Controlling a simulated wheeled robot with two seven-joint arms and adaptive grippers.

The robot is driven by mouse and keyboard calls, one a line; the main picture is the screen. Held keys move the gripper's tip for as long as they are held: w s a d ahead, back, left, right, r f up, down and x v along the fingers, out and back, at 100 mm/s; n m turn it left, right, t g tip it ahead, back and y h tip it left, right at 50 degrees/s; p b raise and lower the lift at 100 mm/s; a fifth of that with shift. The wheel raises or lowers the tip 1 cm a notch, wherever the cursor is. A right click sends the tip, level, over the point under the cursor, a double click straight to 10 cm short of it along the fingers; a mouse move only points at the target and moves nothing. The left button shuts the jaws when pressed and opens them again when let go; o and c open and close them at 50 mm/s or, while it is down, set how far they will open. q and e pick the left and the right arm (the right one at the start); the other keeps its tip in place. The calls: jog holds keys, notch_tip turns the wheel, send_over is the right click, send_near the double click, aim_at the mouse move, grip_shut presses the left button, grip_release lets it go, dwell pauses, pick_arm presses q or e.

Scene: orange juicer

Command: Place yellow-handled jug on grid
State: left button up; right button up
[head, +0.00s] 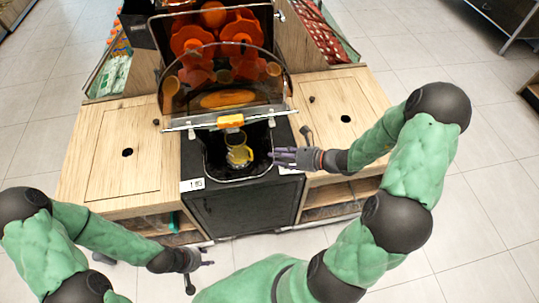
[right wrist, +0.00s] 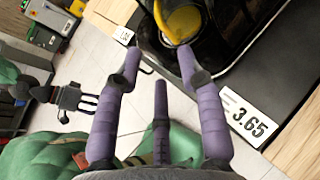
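The jug with yellow (head: 239,155) stands in the dark recess of the juicer, under the spout. Part of it shows at the top of the right wrist view (right wrist: 182,20). The dark floor of the recess (head: 258,168) is around its base; I cannot make out the grid's bars or tell exactly how the base rests. My right gripper (head: 275,157) is just right of the jug, fingers pointing at it, apart from it. Its purple fingers (right wrist: 165,65) are spread with nothing between them. My left gripper (head: 206,273) is low, in front of the cabinet, open and empty.
The juicer's clear cover (head: 225,85) hangs above the recess, with oranges and orange rollers behind it. Wooden counters lie left (head: 110,150) and right (head: 345,100). A price tag (right wrist: 248,118) is on the black front. The tiled floor in front is clear.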

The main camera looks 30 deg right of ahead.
jog(key=s+a+f+n+g+h, duration=0.2)
jog(key=s+a+f+n+g, duration=0.4)
jog(key=s+f+n, duration=0.25)
jog(key=s+a+f+n+g+h, duration=0.2)
jog(key=s+a+f+n+g, duration=0.45)
jog(key=f+n, duration=0.35)
jog(key=a+f+n+t, duration=0.1)
jog(key=n, duration=0.1)
jog(key=a+n+t, duration=0.1)
jog(key=a+n, duration=0.1)
jog(key=w+a+f+n+t+h, duration=0.1)
jog(key=n, duration=0.2)
jog(key=shift+a+f, duration=0.3)
jog(key=shift+f, duration=0.05)
jog(key=shift+f, duration=0.15)
